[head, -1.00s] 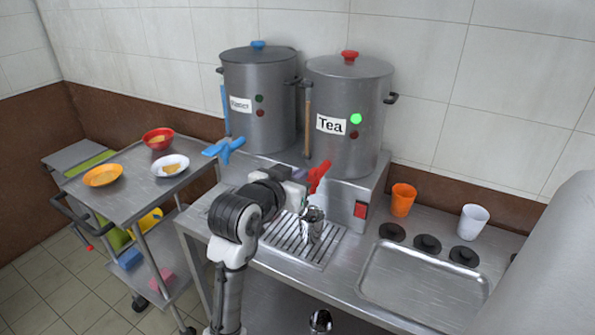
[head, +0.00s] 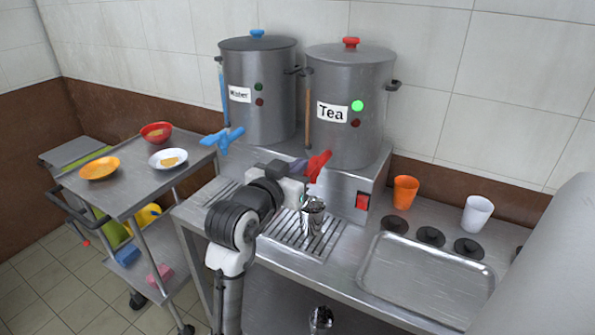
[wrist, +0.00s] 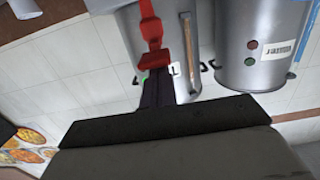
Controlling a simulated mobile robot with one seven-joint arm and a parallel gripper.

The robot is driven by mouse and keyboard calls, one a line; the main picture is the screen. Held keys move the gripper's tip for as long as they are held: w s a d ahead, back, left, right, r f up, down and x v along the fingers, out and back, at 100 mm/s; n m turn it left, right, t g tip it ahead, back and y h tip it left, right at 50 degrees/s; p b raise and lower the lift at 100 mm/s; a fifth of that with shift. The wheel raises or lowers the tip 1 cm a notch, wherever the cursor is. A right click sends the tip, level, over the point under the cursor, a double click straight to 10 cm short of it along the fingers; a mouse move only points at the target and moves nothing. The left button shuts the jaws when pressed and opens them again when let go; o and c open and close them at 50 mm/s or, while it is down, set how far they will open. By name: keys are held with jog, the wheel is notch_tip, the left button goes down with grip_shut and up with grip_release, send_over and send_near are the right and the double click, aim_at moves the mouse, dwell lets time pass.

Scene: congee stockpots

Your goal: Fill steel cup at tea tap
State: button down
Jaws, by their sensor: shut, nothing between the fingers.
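The tea pot (head: 345,140) has a red lid knob, a "Tea" label and a lit green light. Its red tap (head: 319,163) points over the drip grate (head: 285,240). The steel cup (head: 312,217) stands upright on the grate below the tap; its contents cannot be made out. My gripper (head: 299,167) is shut and empty, its tips right at the tap. In the wrist view the dark fingers (wrist: 157,88) are together against or just short of the red tap (wrist: 151,35); I cannot tell if they touch. The cup does not show there.
A water pot (head: 262,115) with a blue tap (head: 222,140) stands left of the tea pot. An orange cup (head: 405,192), a white cup (head: 477,214) and a tray (head: 425,280) are at right. A trolley (head: 130,190) with plates stands left. Another steel cup (head: 320,320) is below.

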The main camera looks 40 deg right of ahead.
jog(key=shift+f+h+b, duration=0.3)
jog(key=shift+h+b, duration=0.2)
jog(key=shift+b, duration=0.05)
jog(key=shift+a+f+b, duration=0.1)
jog(key=shift+f+b, duration=0.2)
jog(key=shift+b, duration=0.65)
notch_tip(320, 180, down, 2)
jog(key=t+h+b, duration=0.1)
jog(key=h+b, duration=0.1)
jog(key=b, duration=0.4)
jog(key=shift+s+a, duration=0.1)
dwell(3.1)
